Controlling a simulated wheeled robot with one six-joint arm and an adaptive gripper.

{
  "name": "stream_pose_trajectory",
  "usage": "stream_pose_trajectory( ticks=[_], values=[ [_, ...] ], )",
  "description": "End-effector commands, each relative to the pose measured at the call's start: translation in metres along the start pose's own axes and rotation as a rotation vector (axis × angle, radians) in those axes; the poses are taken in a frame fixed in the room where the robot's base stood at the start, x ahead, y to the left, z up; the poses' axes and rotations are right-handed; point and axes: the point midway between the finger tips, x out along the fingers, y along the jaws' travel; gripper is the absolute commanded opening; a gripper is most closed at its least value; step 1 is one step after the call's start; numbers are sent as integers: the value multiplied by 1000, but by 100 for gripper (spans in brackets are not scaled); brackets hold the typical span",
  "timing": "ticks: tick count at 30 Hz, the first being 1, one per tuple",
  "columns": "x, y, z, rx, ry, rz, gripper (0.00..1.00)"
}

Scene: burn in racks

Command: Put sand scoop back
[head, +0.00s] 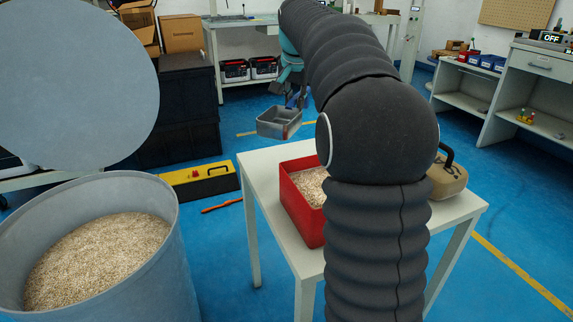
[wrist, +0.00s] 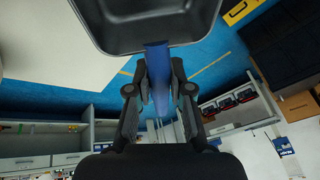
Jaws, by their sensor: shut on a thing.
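The sand scoop has a grey metal pan (head: 279,122) and a blue handle (wrist: 157,75). My gripper (head: 294,98) is shut on the handle and holds the scoop in the air, beyond the far left corner of the white table. In the wrist view my gripper (wrist: 158,90) has one finger on each side of the handle, and the pan (wrist: 145,30) is at the top. A large grey drum (head: 178,245) of granular sand stands at the left. A red bin (head: 300,215) with similar sand stands on the white table (head: 265,163), partly hidden by my arm.
A round grey lid (head: 75,85) shows raised above the drum. A tan container with a black handle (head: 447,180) sits at the table's right. A yellow toolbox (head: 200,180) and an orange tool (head: 221,206) lie on the blue floor. Shelves (head: 500,95) stand at the right.

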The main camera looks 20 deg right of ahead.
Motion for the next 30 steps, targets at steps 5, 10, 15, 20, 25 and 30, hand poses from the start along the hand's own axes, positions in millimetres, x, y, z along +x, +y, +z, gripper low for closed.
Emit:
stream_pose_trajectory(
  ticks=[5,10,15,20,25,30],
  values=[
    [30,-3,12,-18,-5,-8,0],
    [58,3,22,-16,-4,-7,0],
    [72,7,27,-14,-3,-7,0],
    [82,10,31,-13,-2,-6,0],
    [103,14,39,-13,-3,-5,0],
    [107,15,40,-13,-1,-7,0]
  ],
)
